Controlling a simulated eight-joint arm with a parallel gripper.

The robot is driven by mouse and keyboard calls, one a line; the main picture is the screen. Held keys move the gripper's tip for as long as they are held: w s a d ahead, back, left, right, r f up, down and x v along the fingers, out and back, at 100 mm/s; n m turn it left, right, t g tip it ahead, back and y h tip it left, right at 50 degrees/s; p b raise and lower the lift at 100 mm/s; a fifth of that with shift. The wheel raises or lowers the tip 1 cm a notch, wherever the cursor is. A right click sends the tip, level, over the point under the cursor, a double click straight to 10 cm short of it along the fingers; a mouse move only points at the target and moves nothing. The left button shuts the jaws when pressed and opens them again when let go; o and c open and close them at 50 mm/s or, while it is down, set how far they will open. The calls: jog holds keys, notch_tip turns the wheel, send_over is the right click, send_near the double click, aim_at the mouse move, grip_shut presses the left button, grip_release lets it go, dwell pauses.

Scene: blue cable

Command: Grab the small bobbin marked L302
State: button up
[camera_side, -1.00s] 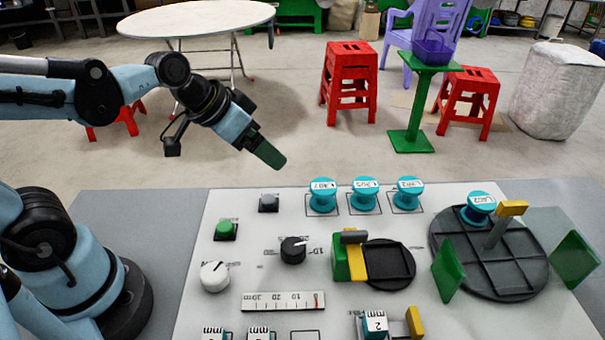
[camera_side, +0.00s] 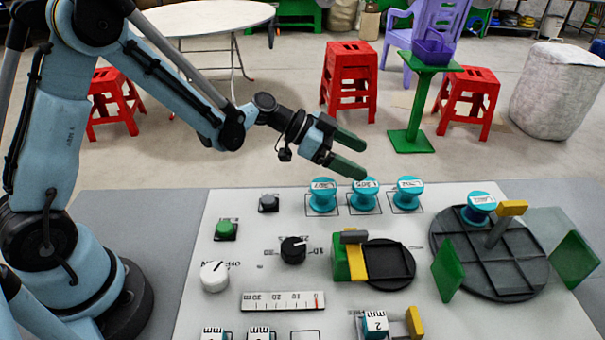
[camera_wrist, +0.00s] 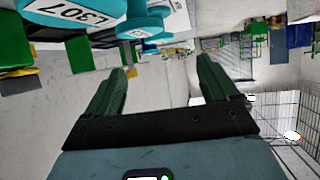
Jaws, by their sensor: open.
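Three small cyan bobbins with white labels stand in a row at the panel's back edge: left (camera_side: 323,203), middle (camera_side: 364,203) and right (camera_side: 408,201). The left one's label seems to read L307; a near bobbin (camera_wrist: 75,12) in the wrist view clearly reads L307. A fourth labelled bobbin (camera_side: 481,213) sits on the dark round plate. I cannot read for sure which label is L302. My gripper (camera_side: 362,158) is open and empty, above and behind the row, near the middle bobbin. Its two green fingers (camera_wrist: 163,65) show apart in the wrist view.
The dark round plate (camera_side: 520,272) carries a grey post with a yellow top, with green panels beside it. A green and yellow block (camera_side: 349,262) stands by a smaller black disc. Knobs and buttons fill the panel's left. Open air lies behind the bobbins.

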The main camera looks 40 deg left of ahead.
send_near(410, 184)
jog(key=x, duration=0.3)
jog(key=shift+a+f, duration=0.2)
jog(key=shift+x, duration=2.9)
jog(key=shift+d+r, duration=0.15)
jog(key=shift+r, duration=0.05)
jog(key=c, duration=1.1)
jog(key=shift+c, duration=0.2)
